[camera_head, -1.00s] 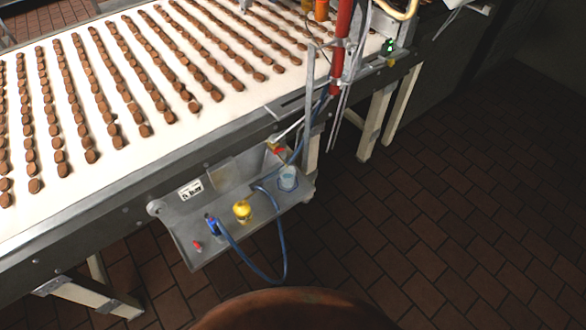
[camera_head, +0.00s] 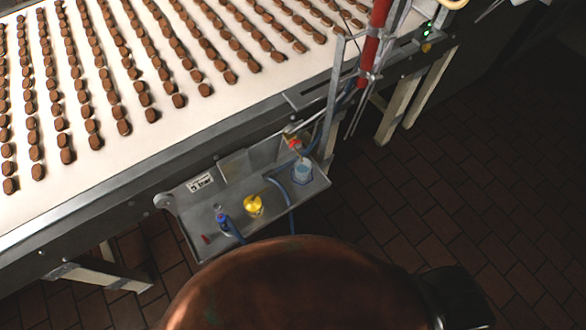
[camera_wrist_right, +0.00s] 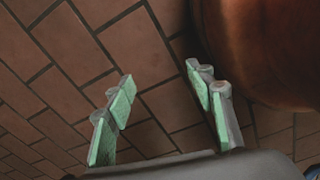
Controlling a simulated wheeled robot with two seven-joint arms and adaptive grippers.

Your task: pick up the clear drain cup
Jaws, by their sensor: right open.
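The clear drain cup (camera_head: 302,172) stands upright at the right end of a grey metal side tray (camera_head: 235,222) below the conveyor. It looks pale blue and see-through, on a small blue base or mark. My right gripper (camera_wrist_right: 163,105) shows in the right wrist view, open and empty, with its green-padded fingers apart over the brick floor. The cup is not in the right wrist view. My left gripper is not in view.
The tray also holds a yellow object (camera_head: 253,205), a blue nozzle (camera_head: 223,220) with a blue hose, and a small red item (camera_head: 206,239). A red valve (camera_head: 294,143) sits behind the cup. The conveyor (camera_head: 150,110) carries rows of brown pieces. The floor at right is clear.

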